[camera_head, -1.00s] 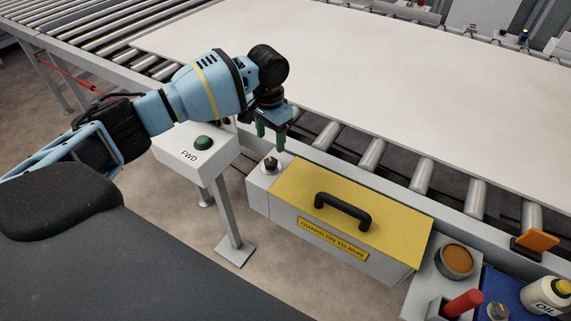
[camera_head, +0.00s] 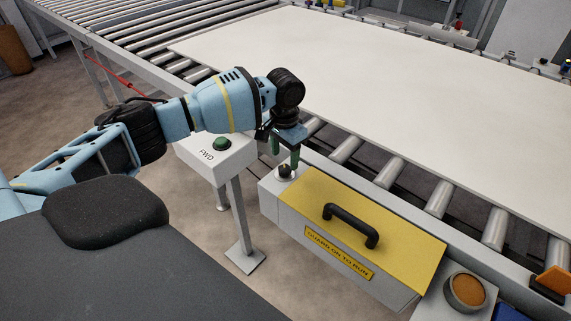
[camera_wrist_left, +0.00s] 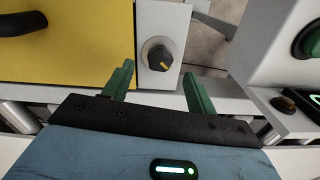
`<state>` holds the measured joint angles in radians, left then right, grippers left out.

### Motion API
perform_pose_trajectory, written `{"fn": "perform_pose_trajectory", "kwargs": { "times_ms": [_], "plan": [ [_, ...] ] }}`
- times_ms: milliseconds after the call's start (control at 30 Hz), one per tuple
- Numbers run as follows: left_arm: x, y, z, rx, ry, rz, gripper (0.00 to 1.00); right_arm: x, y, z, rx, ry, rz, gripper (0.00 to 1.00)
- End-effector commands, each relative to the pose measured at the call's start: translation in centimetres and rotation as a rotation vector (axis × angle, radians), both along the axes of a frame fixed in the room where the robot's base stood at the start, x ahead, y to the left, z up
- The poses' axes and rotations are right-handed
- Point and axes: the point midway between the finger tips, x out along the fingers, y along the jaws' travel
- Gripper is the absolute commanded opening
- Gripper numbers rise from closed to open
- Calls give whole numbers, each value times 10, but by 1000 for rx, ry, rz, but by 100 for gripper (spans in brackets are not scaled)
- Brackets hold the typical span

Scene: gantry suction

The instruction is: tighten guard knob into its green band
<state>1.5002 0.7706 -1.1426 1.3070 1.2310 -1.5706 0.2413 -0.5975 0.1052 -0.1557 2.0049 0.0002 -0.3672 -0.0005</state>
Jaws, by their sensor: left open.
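The guard knob (camera_head: 285,172) is a small dark round knob on a pale plate at the left end of the guard box. In the left wrist view the knob (camera_wrist_left: 158,56) shows a yellow pointer mark slanting to the lower right. I cannot make out a green band around it. My left gripper (camera_head: 285,160) is open above the knob, with its green fingers pointing down. In the left wrist view the gripper (camera_wrist_left: 159,76) has its fingertips apart on either side of the knob's line, with nothing between them. My right gripper is not in view.
The yellow guard cover (camera_head: 390,222) with its black handle (camera_head: 350,225) lies right of the knob. The FWD box (camera_head: 212,160) with a green button (camera_head: 222,143) stands close on the left. A large white board (camera_head: 400,90) lies on the rollers behind.

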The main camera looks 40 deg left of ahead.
Motion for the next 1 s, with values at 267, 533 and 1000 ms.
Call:
{"fn": "perform_pose_trajectory", "kwargs": {
  "times_ms": [267, 533, 1000],
  "plan": [
    [0, 0, -34, 0, 1, 1, 57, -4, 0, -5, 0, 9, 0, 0],
    [0, 0, -40, 0, 0, 1, 57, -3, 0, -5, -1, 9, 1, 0],
    [0, 0, -39, 0, 0, 1, 13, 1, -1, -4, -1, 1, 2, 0]
  ]
}}
